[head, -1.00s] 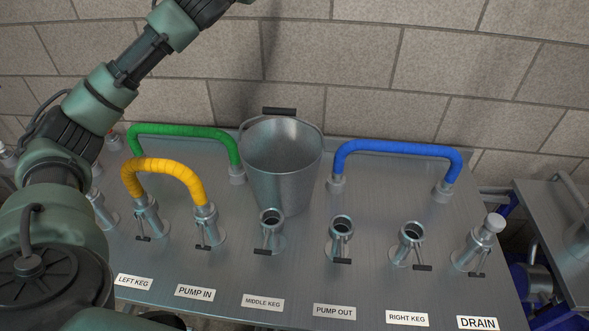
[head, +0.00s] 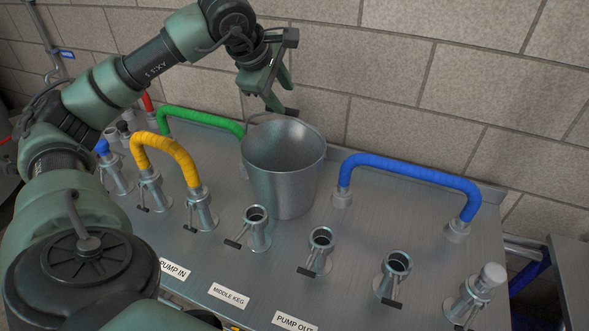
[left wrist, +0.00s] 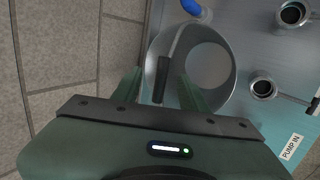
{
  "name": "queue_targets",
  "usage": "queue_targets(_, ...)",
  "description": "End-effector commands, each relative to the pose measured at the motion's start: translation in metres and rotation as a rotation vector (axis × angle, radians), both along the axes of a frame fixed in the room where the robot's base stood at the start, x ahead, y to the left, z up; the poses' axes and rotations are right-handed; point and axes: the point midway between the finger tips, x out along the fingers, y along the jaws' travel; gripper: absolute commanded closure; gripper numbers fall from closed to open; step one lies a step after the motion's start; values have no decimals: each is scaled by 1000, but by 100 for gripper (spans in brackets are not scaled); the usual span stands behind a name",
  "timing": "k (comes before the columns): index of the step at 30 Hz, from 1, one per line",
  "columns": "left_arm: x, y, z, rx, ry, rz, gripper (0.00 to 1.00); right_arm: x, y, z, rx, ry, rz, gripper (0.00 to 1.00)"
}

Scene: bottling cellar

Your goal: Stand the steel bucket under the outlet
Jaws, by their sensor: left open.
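The steel bucket (head: 284,172) stands upright and empty on the steel bench top (head: 200,262), near the wall. In the left wrist view I look down into the bucket (left wrist: 207,78). Its wire handle has a dark grip (left wrist: 163,80), which lies between my two fingers in that view, with a gap on both sides. My left gripper (head: 274,98) is open at the bucket's back rim, close to the grip. Whether the fingers are level with the grip is unclear. No outlet can be made out for certain. My right gripper is not in view.
A yellow hose (head: 167,148), a green hose (head: 200,117) and a blue hose (head: 410,168) arch over the bench. Several open valve ports stand in front of the bucket, including one by the MIDDLE KEG label (head: 229,296). The brick wall (head: 400,70) rises close behind.

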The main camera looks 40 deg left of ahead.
Motion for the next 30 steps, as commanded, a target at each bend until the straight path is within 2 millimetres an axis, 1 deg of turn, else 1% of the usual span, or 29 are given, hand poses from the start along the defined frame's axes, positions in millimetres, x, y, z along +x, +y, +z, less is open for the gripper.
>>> queue_targets(1,-4,11,-1,41,12,25,57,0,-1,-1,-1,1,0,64)
queue_targets(2,-6,16,-2,59,18,36,57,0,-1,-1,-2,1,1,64)
queue_targets(5,-5,23,-7,83,25,52,57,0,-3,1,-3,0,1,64)
queue_targets(13,11,25,-32,81,27,49,57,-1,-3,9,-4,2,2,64)
queue_targets(17,21,24,-48,81,27,49,57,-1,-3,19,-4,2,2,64)
queue_targets(18,24,25,-54,79,27,50,57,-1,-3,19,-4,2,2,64)
queue_targets(21,30,27,-64,79,25,49,57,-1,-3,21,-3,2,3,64)
queue_targets(24,32,28,-68,79,24,49,57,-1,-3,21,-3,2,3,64)
queue_targets(29,32,28,-68,79,23,49,57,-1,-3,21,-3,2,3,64)
queue_targets(30,32,28,-68,79,23,49,60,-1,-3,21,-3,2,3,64)
